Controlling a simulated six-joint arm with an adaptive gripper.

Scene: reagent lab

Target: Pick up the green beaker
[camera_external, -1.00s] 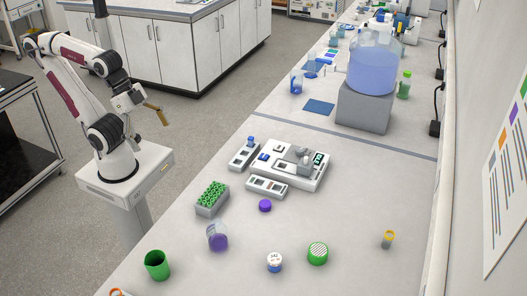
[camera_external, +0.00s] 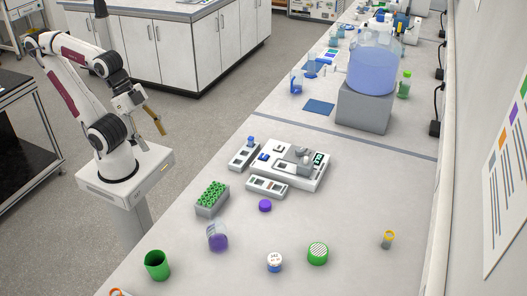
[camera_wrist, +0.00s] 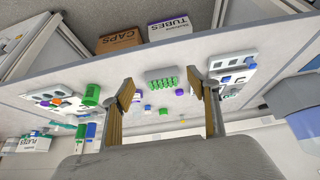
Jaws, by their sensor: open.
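The green beaker (camera_external: 157,265) stands upright and open-topped at the near left of the bench in the external view. My gripper (camera_external: 158,122) is far from it, up and left beside the bench, with its tan fingers angled down. In the wrist view my gripper (camera_wrist: 161,84) has its two fingers wide apart with nothing held between them. A green cylinder (camera_wrist: 91,95) lies left of the fingers in the wrist view; I cannot tell for sure that it is the beaker.
A tube rack (camera_external: 211,199) with green tops, a purple-filled flask (camera_external: 218,238), a white-topped jar (camera_external: 275,262) and a green-lidded jar (camera_external: 317,253) stand near the beaker. A white instrument (camera_external: 292,164) sits farther back. Bench between the beaker and white-topped jar is bare.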

